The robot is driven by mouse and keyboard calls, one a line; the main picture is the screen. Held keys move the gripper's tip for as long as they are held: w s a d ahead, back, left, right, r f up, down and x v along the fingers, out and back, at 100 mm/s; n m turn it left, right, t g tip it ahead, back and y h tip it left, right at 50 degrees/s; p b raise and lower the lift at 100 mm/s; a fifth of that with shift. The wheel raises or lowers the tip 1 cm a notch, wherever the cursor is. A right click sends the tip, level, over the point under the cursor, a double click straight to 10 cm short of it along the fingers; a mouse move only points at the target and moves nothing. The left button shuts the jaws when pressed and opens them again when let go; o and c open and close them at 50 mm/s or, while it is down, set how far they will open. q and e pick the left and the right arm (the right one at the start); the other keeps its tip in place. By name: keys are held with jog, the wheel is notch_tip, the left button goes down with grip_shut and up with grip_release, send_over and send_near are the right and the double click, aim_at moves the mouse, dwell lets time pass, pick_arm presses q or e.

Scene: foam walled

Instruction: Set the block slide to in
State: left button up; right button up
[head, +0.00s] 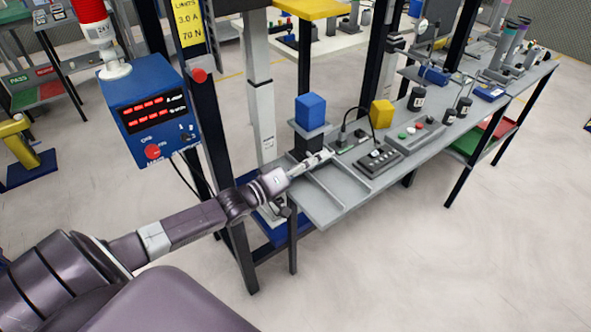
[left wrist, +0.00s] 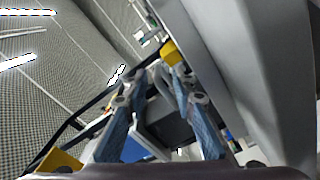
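A blue block (head: 311,111) sits on a dark stand (head: 307,143) at the near end of the grey bench. A yellow block (head: 381,114) stands farther along the bench. Which of these belongs to the block slide, and how far it is set, I cannot tell. My left gripper (head: 327,155) is low over the near bench end, just in front of the dark stand; contact is unclear. In the left wrist view its fingers (left wrist: 160,76) stand apart with nothing clearly held between them. A yellow piece (left wrist: 172,52) shows beyond the tips. My right gripper is out of view.
A control panel with switches (head: 378,160) and another with buttons (head: 418,132) lie on the bench (head: 325,207). Black-capped jars (head: 417,99) stand behind. A blue power box (head: 152,110) hangs at left beside dark posts. The floor at right is clear.

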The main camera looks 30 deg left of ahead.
pick_arm(q)
jog(key=v, duration=0.9)
jog(key=shift+s+a+r, duration=0.1)
jog(key=shift+s+r, duration=0.05)
jog(key=shift+s, duration=0.05)
dwell(0.3)
